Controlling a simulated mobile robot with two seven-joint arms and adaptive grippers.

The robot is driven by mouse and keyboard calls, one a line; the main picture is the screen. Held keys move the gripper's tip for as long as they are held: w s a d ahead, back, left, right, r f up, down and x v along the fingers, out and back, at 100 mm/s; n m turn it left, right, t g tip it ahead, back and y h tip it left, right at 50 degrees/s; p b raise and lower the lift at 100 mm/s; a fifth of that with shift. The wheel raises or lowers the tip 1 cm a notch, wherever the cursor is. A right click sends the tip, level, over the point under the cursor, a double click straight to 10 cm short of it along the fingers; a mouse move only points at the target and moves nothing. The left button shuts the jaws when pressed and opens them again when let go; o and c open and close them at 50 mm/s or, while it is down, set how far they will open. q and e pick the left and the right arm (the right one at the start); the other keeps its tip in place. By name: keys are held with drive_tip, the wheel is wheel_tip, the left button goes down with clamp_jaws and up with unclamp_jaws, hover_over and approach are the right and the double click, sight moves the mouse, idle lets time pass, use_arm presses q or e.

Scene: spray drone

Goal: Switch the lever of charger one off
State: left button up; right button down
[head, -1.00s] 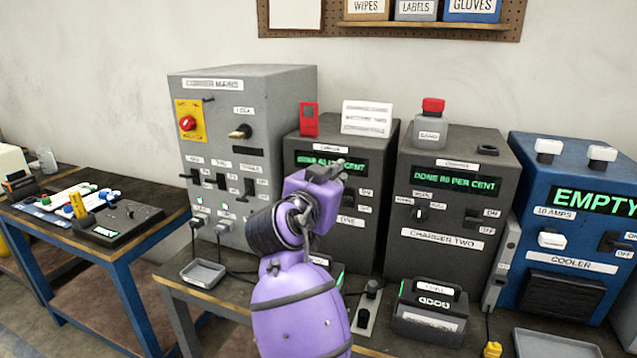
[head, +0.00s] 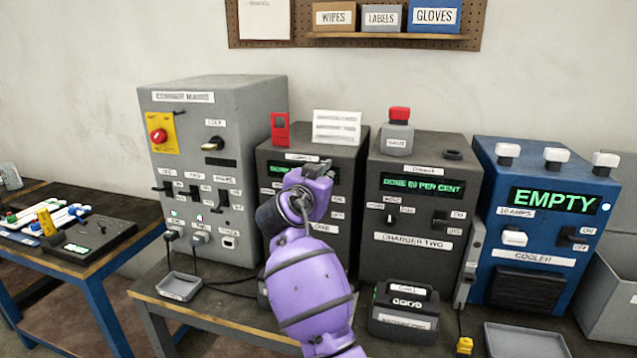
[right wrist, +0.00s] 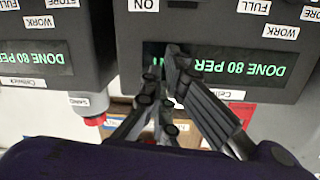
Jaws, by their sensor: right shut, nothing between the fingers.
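Charger one (head: 347,170) is the dark box left of charger two (head: 417,262). My purple right arm covers much of its front, including most of its display and name label. Its lever is not clear behind my arm; small ON and OFF labels show at the right of its front. My right gripper (head: 318,168) is shut and empty in front of the display's upper part. In the upside-down right wrist view, the shut fingertips (right wrist: 172,62) overlap charger one's green "DONE 80 PER" display (right wrist: 245,68). An ON label (right wrist: 143,5) shows at the top edge. My left gripper is not in view.
A red device (head: 280,130) and white card (head: 337,127) sit on charger one. A grey tray (head: 180,287) and black cables lie on the bench in front.

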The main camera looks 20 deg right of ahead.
drive_tip(key=shift+s+a+f, duration=0.15)
drive_tip(key=shift+a+f, duration=0.1)
drive_tip(key=shift+f, duration=0.35)
drive_tip(key=shift+s+a+f, duration=0.1)
drive_tip(key=shift+a+f, duration=0.15)
drive_tip(key=shift+f, duration=0.35)
drive_tip(key=shift+s+a+f, duration=0.15)
drive_tip(key=shift+a+f, duration=0.1)
drive_tip(key=shift+f, duration=0.35)
